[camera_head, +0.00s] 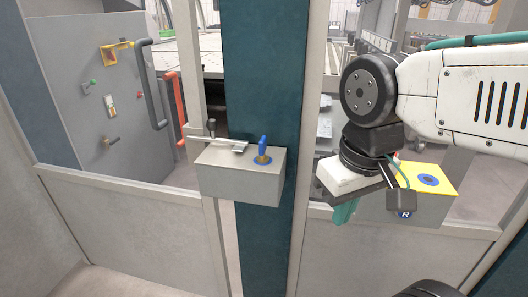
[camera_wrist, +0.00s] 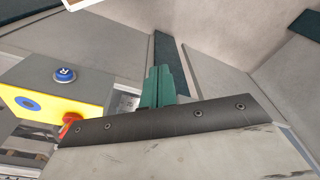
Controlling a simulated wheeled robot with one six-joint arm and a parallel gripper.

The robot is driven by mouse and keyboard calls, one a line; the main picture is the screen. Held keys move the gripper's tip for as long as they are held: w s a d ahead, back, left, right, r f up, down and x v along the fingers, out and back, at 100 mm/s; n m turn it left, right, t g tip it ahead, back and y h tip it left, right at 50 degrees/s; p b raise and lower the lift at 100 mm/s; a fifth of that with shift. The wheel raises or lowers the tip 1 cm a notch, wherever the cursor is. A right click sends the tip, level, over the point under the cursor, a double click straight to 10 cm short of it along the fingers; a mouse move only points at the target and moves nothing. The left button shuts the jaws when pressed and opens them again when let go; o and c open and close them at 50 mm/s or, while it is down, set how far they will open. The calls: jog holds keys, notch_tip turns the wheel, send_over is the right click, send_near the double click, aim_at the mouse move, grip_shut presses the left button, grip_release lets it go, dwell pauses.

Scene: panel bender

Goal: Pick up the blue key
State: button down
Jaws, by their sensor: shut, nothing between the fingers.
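The blue key (camera_head: 264,146) stands upright in a round blue-rimmed socket on top of a grey box, which is fixed to the dark teal post. My gripper (camera_head: 345,212) hangs from the white arm to the right of that box, with its green fingers pointing down. A clear gap lies between the fingers and the key. In the wrist view the green fingers (camera_wrist: 157,88) are together and hold nothing. The key does not show in the wrist view.
The grey box (camera_head: 240,185) also carries a metal latch (camera_head: 215,140). A yellow plate with a blue ring (camera_head: 431,180) sits behind my gripper; near it is a blue "R" button (camera_wrist: 64,75). A grey control panel (camera_head: 90,95) with handles stands at left.

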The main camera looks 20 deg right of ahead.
jog(key=c, duration=1.4)
grip_release()
jog(key=shift+w+r, duration=0.2)
jog(key=shift+w, duration=0.05)
notch_tip(320, 180, up, 7)
jog(key=m+g, duration=0.1)
jog(key=m, duration=0.6)
send_over(263, 138)
jog(key=s, duration=0.1)
jog(key=shift+a+f, duration=0.15)
jog(key=shift+a, duration=0.05)
jog(key=shift+w+f, duration=0.15)
jog(key=shift+w, duration=0.1)
jog(key=shift+f, duration=0.35)
jog(key=shift+w+d+f, duration=0.1)
jog(key=shift+w+f, duration=0.05)
jog(key=shift+f, duration=1.6)
jog(key=shift+w+d+f, duration=0.1)
jog(key=shift+f, duration=1.6)
